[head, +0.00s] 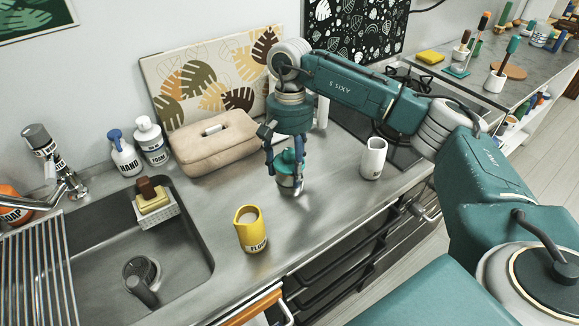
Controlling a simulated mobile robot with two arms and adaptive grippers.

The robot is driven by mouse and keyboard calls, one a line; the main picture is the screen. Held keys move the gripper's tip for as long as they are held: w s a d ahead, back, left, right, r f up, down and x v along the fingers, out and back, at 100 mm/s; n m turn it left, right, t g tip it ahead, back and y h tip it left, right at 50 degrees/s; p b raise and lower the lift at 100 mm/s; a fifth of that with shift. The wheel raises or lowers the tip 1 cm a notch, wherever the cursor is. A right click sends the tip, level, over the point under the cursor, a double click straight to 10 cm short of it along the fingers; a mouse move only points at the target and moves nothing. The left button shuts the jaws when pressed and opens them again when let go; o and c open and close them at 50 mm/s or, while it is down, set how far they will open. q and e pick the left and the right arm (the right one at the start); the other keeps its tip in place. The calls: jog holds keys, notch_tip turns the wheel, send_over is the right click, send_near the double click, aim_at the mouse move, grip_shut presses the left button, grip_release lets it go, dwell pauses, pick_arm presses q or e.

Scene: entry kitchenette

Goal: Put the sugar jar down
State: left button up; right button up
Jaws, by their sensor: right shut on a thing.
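The sugar jar (288,182), a small jar with a teal top, is between the fingers of my right gripper (286,174). The gripper points down and is shut on the jar, with its fingers covering part of it. The jar is upright, at or just above the grey countertop (330,205); I cannot tell whether its base touches. Its label is not readable. My left gripper is out of view.
A yellow flour jug (250,229) stands to the left front, and a white jug (373,158) to the right. A beige fabric case (214,146) lies behind left. The sink (180,268) is at left, the hob (400,150) behind right. Counter around the jar is clear.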

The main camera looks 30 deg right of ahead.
jog(key=shift+f, duration=0.25)
jog(key=o, duration=1.7)
jog(key=shift+f, duration=0.1)
